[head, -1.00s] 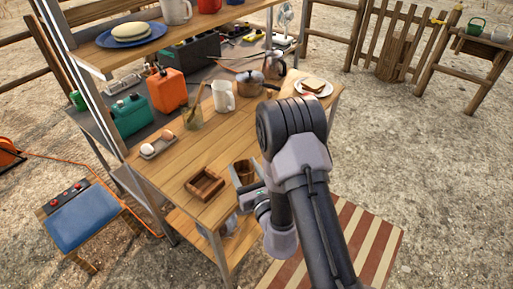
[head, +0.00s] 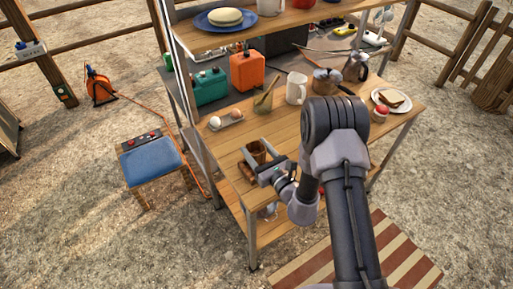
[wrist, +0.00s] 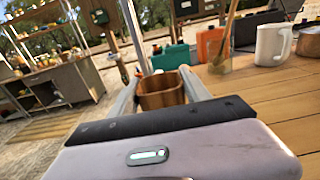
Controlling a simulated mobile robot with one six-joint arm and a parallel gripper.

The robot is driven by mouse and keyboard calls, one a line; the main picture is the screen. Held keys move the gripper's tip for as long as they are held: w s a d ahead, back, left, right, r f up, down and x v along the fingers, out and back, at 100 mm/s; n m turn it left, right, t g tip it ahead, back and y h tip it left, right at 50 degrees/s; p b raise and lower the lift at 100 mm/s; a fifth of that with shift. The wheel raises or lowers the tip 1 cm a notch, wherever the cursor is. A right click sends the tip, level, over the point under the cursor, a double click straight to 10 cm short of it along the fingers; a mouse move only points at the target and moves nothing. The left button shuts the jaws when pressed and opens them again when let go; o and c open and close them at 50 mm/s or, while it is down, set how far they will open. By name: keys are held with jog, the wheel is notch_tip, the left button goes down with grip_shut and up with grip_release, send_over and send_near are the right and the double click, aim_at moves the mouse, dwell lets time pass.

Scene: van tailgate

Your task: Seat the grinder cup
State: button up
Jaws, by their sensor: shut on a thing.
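The grinder cup is a brown wooden cup (head: 256,149), held upright near the front left of the wooden table. My gripper (head: 262,162) is shut on it, with one finger on each side; the wrist view shows the cup (wrist: 161,91) between both fingers. A square wooden holder (head: 244,170) lies on the table at the cup, mostly hidden by my gripper and the cup. I cannot tell whether the cup is above the holder or partly inside it. The holder's opening does not show in the wrist view.
An egg tray (head: 226,121) sits behind the cup. A glass jar with a wooden spoon (head: 263,105), a white mug (head: 296,88) and a pot (head: 326,80) stand farther back. A plate with bread (head: 393,99) is at the right. The table's middle is clear.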

jog(key=shift+f+b, duration=2.2)
jog(key=shift+f, duration=0.9)
jog(key=shift+r, duration=0.1)
jog(key=o, duration=1.5)
jog(key=p+v, duration=0.2)
jog(key=v, duration=1.5)
jog(key=shift+s+d, duration=0.15)
jog(key=shift+s, duration=0.05)
